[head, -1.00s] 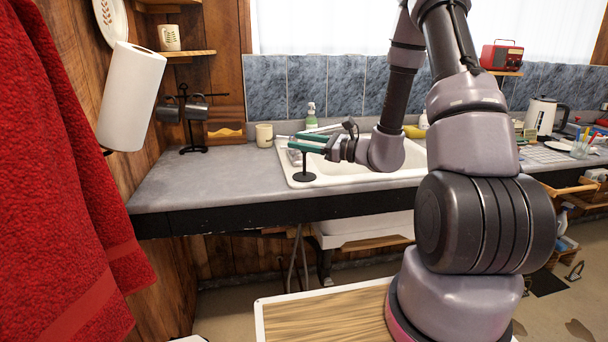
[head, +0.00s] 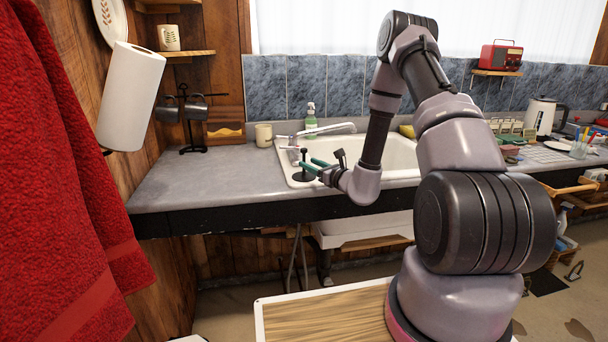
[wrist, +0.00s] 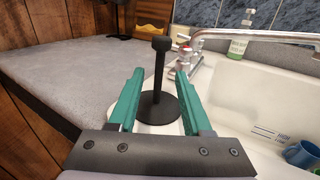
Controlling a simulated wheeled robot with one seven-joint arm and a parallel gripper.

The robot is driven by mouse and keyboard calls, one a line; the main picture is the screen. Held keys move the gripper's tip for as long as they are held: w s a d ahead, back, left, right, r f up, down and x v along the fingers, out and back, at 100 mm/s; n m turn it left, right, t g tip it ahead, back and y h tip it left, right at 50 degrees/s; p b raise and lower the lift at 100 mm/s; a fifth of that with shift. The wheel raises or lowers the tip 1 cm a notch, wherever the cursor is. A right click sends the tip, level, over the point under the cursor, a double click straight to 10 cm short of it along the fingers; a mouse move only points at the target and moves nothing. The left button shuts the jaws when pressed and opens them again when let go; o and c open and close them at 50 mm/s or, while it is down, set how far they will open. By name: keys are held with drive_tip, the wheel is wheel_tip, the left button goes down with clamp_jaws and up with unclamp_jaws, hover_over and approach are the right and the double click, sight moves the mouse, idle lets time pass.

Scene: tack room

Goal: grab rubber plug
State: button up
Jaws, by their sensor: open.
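The rubber plug (wrist: 159,84) is black, with a round flat base and an upright stem topped by a small knob. In the wrist view it stands on the white rim at the sink's left corner. In the head view my gripper (head: 310,165) is low over the sink rim. Whether the fingertips reach past the stem is hard to tell.
The white sink (head: 392,155) lies right of the plug, with a chrome faucet (wrist: 240,36) behind it. A blue mug (wrist: 302,154) sits in the basin. A green soap bottle (head: 311,119) and a cream mug (head: 263,135) stand behind.

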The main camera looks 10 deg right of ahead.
sight(304, 175)
drive_tip(key=shift+x, duration=1.9)
drive_tip(key=shift+r, duration=0.15)
clamp_jaws()
